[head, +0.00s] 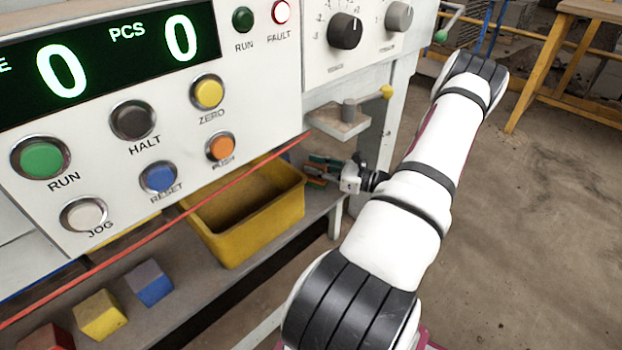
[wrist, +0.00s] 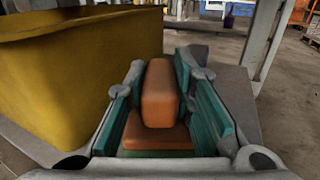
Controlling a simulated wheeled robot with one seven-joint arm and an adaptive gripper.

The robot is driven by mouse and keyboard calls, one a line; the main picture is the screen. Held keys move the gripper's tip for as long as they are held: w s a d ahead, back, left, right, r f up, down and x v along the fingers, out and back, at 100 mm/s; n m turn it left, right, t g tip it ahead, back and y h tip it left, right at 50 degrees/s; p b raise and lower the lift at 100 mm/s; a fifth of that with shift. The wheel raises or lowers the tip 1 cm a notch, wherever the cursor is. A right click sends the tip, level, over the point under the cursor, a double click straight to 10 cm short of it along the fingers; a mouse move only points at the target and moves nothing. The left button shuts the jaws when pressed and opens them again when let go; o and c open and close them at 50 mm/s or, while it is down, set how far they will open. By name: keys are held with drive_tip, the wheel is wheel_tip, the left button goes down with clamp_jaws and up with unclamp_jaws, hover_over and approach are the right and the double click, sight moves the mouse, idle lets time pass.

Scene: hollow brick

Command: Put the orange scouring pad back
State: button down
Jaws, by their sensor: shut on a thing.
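The orange scouring pad (wrist: 161,92) stands upright between the teal-lined fingers of my gripper (wrist: 160,85) in the wrist view. The gripper is shut on it near the fingertips. A flat orange surface (wrist: 156,138) shows just below and nearer the camera; I cannot tell whether it is part of the same pad. In the head view my gripper (head: 318,172) is at the right end of the shelf, just right of the yellow bin (head: 270,224). The pad is too small to make out clearly there.
The yellow bin's wall (wrist: 85,85) rises close on the left in the wrist view. A blue block (head: 149,284), a yellow block (head: 100,315) and a red block (head: 46,338) sit on the shelf. A control panel (head: 130,85) overhangs it. A red cable (head: 130,250) crosses in front.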

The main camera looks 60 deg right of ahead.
sight(311, 176)
drive_tip(key=shift+w+a, duration=0.1)
drive_tip(key=shift+w, duration=0.4)
drive_tip(key=shift+w+f+b, duration=0.15)
drive_tip(key=shift+f+b, duration=0.5)
drive_tip(key=shift+f, duration=0.25)
drive_tip(key=shift+w+f+b, duration=0.15)
drive_tip(key=shift+f+b, duration=0.45)
drive_tip(key=shift+f, duration=0.25)
drive_tip(key=shift+f, duration=0.15)
drive_tip(key=c, duration=1.4)
unclamp_jaws()
drive_tip(key=shift+o, duration=0.2)
drive_tip(key=shift+s, duration=0.25)
drive_tip(key=s+d+p, duration=0.1)
drive_tip(key=s+p, duration=0.2)
drive_tip(key=s, duration=0.8)
drive_tip(key=shift+s+d, duration=0.2)
drive_tip(key=shift+d, duration=0.2)
